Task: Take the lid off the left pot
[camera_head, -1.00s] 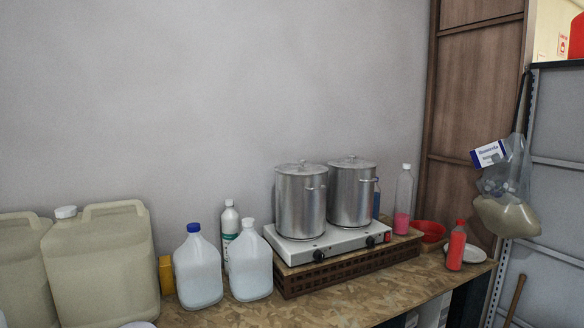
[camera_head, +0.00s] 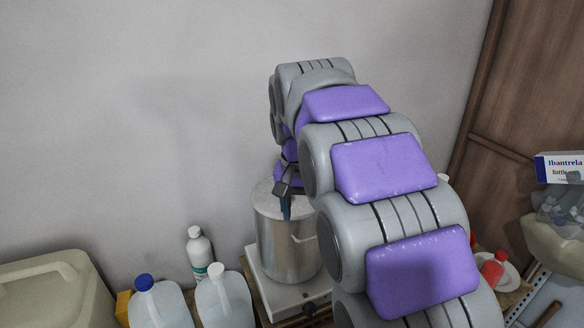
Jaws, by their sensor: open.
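The left pot (camera_head: 275,245) is a tall silver metal pot with a side handle, standing upright on a white two-burner hot plate (camera_head: 262,278). Its flat metal lid (camera_head: 263,196) sits on top. My gripper (camera_head: 287,205) points down over the lid, at its right part in the picture. The gripper is open. The lid's knob is hidden by the gripper, and I cannot tell whether the fingers touch it. The right pot is hidden behind my purple and grey arm.
Two clear jugs (camera_head: 224,305), one blue-capped (camera_head: 160,303), and a white bottle (camera_head: 200,252) stand left of the hot plate. A large beige canister (camera_head: 55,290) is at far left. A red bottle (camera_head: 492,268) and plate (camera_head: 510,277) lie right. The wall is behind.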

